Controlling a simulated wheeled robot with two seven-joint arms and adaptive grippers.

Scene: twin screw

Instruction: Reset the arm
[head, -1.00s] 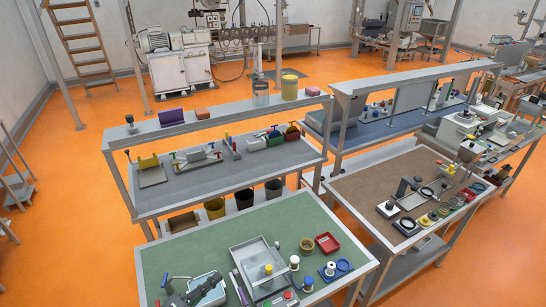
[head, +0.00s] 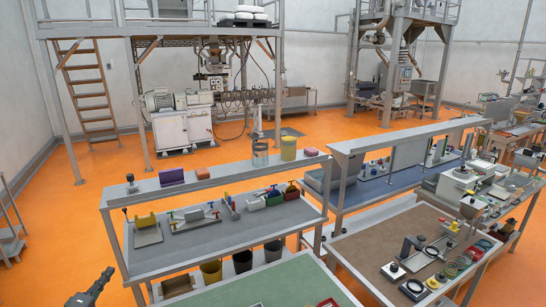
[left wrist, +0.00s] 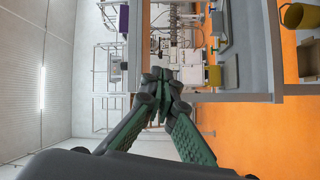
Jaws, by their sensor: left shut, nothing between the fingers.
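My left gripper (head: 106,274) shows at the lower left of the head view, raised in front of the grey workbench and left of the green-topped table (head: 285,284). In the left wrist view my left gripper (left wrist: 160,78) has its dark green fingers closed together with nothing between them. My right gripper is in neither view.
The grey bench (head: 240,221) holds coloured bins and tools, with a shelf above. A brown-topped table (head: 370,245) with several small parts stands at the right. Machinery (head: 180,125) and a ladder (head: 90,100) stand behind. Orange floor (head: 50,240) is clear at the left.

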